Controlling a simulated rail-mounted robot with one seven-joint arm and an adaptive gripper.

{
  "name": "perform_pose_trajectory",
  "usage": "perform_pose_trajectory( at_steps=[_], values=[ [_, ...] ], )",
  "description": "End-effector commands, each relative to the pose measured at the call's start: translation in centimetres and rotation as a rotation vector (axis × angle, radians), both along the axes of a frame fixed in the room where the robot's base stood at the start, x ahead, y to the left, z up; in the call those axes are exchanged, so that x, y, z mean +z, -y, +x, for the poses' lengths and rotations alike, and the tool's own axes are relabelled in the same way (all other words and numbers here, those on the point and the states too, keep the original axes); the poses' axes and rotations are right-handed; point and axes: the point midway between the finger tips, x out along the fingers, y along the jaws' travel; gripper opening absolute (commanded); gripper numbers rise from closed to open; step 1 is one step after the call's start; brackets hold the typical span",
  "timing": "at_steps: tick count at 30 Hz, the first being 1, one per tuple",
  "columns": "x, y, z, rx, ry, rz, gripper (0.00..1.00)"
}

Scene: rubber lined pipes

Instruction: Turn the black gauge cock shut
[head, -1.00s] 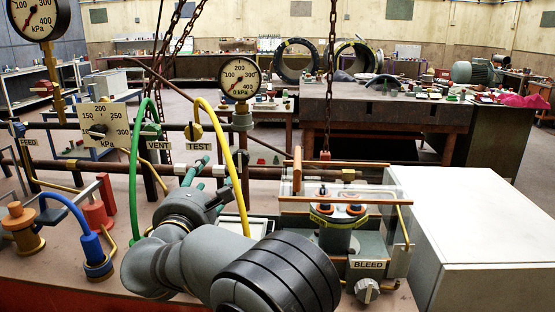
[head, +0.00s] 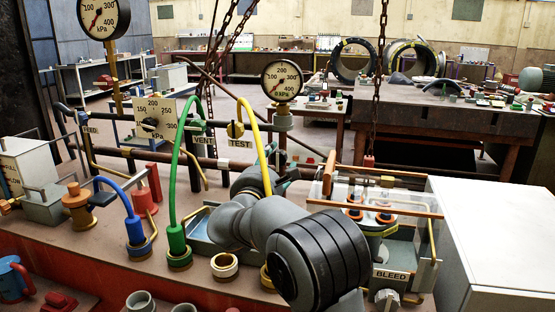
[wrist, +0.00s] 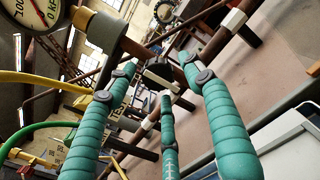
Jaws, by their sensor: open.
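The small gauge (head: 282,79) stands on a grey fitting (head: 283,122) above the brown pipe; it is partly seen in the wrist view (wrist: 30,28). In the wrist view a dark block-like part (wrist: 158,73) shows between the fingertips, possibly the black gauge cock, but I cannot tell its handle angle. My gripper (wrist: 160,75) is open, with teal ribbed fingers spread and nothing held. In the head view my gripper (head: 287,172) is mostly behind my grey arm, in front of and below the small gauge.
The yellow hose (head: 255,135) and green hose (head: 174,175) arch left of my arm. A white cabinet (head: 490,235) fills the right front.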

Motion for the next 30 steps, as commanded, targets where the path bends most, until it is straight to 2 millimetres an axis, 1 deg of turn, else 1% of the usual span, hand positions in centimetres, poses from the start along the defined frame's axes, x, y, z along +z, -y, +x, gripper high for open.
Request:
perform_pose_trajectory(
  at_steps=[1, 4, 13, 30],
  values=[
    [0.03, 0.15, 0.49, -0.002, -0.001, 0.0, 0.52],
    [0.03, 0.3, 1.02, -0.002, -0.001, 0.0, 0.52],
    [-0.04, 0.31, 1.18, -0.001, 0.0, 0.0, 0.51],
    [-0.23, 0.31, 1.14, -0.002, -0.004, 0.0, 0.18]
  ],
)
